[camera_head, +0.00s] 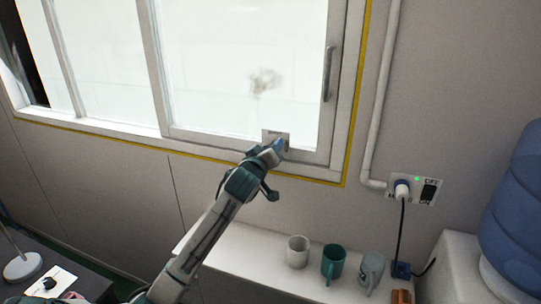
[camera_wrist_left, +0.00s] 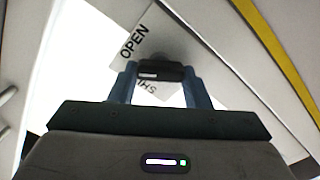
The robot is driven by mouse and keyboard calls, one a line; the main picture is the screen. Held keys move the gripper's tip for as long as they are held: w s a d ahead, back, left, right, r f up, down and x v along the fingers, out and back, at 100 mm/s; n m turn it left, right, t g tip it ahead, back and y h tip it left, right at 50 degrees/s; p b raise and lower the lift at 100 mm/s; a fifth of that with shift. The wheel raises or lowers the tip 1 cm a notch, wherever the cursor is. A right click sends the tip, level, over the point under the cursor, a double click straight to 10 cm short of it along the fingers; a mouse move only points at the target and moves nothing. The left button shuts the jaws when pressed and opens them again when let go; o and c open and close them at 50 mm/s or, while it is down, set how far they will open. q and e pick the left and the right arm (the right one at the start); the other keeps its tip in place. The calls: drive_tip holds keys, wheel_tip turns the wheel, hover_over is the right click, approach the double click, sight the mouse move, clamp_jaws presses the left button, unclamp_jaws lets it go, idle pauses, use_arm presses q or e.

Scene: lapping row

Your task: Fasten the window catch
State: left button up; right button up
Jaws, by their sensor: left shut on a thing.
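The window (camera_head: 235,75) fills the upper part of the head view, with a pale frame and a vertical handle (camera_head: 327,74) at its right side. The catch has a plate (camera_head: 270,134) on the lower frame of the right pane. In the left wrist view the plate (camera_wrist_left: 129,48) reads "OPEN", with a partly hidden second word. My left gripper (camera_head: 278,146) is at the catch, and its fingers are shut on the dark catch knob (camera_wrist_left: 160,72). The gripper covers much of the catch in the head view. My right gripper is not in view.
A white ledge (camera_head: 235,250) below the window holds a white cup (camera_head: 298,251), a green mug (camera_head: 333,262) and a grey mug (camera_head: 370,270). A plugged-in socket panel (camera_head: 416,189) is on the wall at right. A blue water bottle (camera_head: 515,215) stands at far right.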

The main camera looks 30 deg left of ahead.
use_arm(q)
drive_tip(key=n+b, duration=0.2)
drive_tip(key=n, duration=0.1)
drive_tip(key=n+b, duration=0.2)
drive_tip(key=n, duration=0.2)
drive_tip(key=n+b, duration=0.3)
drive_tip(key=n, duration=0.1)
drive_tip(key=shift+a+f, duration=0.1)
drive_tip(key=shift+f, duration=0.15)
idle(0.4)
drive_tip(key=o, duration=1)
drive_tip(key=shift+s, duration=0.1)
drive_tip(key=b+v, duration=0.3)
drive_tip(key=v, duration=0.7)
drive_tip(key=shift+s, duration=0.3)
